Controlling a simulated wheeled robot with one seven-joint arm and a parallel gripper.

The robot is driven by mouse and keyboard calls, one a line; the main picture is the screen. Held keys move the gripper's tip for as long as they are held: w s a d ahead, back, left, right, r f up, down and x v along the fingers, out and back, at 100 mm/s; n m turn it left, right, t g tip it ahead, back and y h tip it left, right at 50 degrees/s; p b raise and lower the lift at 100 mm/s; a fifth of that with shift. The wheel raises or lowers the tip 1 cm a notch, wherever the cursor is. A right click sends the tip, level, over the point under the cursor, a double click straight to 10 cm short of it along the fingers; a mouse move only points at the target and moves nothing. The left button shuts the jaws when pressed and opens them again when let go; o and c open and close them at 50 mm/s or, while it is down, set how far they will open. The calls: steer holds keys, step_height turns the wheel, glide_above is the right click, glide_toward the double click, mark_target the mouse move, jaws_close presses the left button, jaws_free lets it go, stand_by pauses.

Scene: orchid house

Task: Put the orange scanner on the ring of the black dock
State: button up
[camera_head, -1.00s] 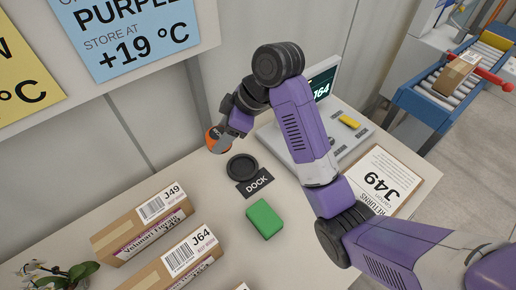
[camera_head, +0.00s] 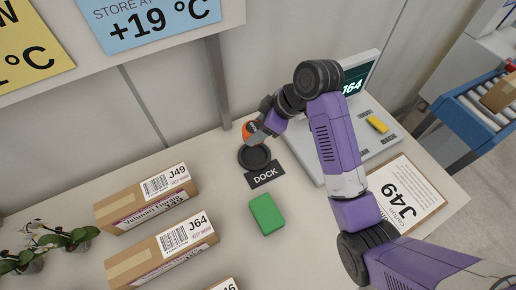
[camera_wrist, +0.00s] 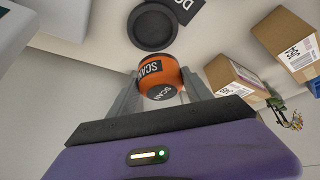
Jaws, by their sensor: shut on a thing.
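The orange scanner (camera_wrist: 160,75) is round with black SCAN labels and sits between my gripper's fingers in the wrist view. My gripper (camera_wrist: 155,90) is shut on it. In the head view the scanner (camera_head: 247,131) shows partly beside my gripper (camera_head: 255,137), at the back edge of the black dock. The dock's round ring (camera_head: 254,158) is black and empty in its middle, with a DOCK label in front. In the wrist view the dock (camera_wrist: 151,28) lies just beyond the scanner. The height of the scanner over the table is hard to tell.
A green block (camera_head: 267,214) lies in front of the dock. Cartons J49 (camera_head: 147,200) and J64 (camera_head: 163,252) stand to the left, with an orchid (camera_head: 55,238) beyond. The wall is close behind.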

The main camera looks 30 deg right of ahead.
step_height(320, 180, down, 11)
steer(key=shift+r, duration=0.1)
stand_by(0.3)
steer(key=shift+f, duration=0.2)
steer(key=o, duration=1.5)
steer(key=v, duration=1.2)
steer(key=shift+r, duration=0.2)
